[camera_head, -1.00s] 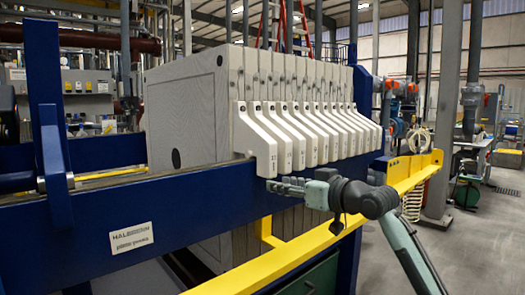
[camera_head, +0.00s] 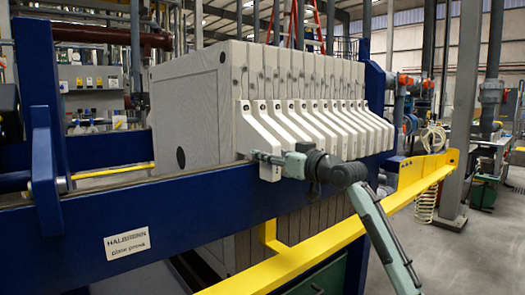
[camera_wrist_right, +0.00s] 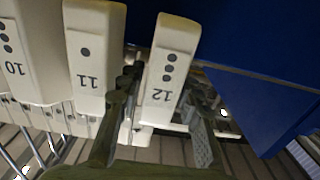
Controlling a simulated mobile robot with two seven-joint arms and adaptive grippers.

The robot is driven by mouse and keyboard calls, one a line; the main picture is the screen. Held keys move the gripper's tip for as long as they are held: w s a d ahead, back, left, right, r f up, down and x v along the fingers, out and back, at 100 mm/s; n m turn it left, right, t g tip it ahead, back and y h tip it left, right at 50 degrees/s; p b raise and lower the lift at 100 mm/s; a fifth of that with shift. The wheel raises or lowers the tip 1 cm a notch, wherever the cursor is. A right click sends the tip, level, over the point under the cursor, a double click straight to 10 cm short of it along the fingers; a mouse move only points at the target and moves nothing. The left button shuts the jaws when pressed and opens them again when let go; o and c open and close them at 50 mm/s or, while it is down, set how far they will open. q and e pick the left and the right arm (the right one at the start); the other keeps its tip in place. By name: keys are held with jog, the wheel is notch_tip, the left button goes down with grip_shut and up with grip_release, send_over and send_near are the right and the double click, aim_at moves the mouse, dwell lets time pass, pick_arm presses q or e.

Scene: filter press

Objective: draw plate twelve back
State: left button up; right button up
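Plate twelve is the nearest plate of the pack; its white handle (camera_head: 244,138) stands at the left end of the handle row in the head view. In the right wrist view its handle (camera_wrist_right: 172,62), marked 12 upside down, is in the middle. My right gripper (camera_head: 262,157) is at the lower part of this handle in the head view. In the wrist view my right gripper (camera_wrist_right: 164,105) is open, with one finger between handles 11 and 12 and the other on the far side of twelve. A gap shows beside the outer finger. My left gripper is not in view.
Handle 11 (camera_wrist_right: 90,50) stands close beside twelve, with handle 10 (camera_wrist_right: 22,55) beyond it. The blue side rail (camera_head: 150,222) runs below the handles, with a yellow bar (camera_head: 300,263) in front. Left of the pack, the space above the rail is clear.

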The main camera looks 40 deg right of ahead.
jog(key=shift+w+a, duration=0.1)
jog(key=shift+w, duration=1.15)
grip_shut()
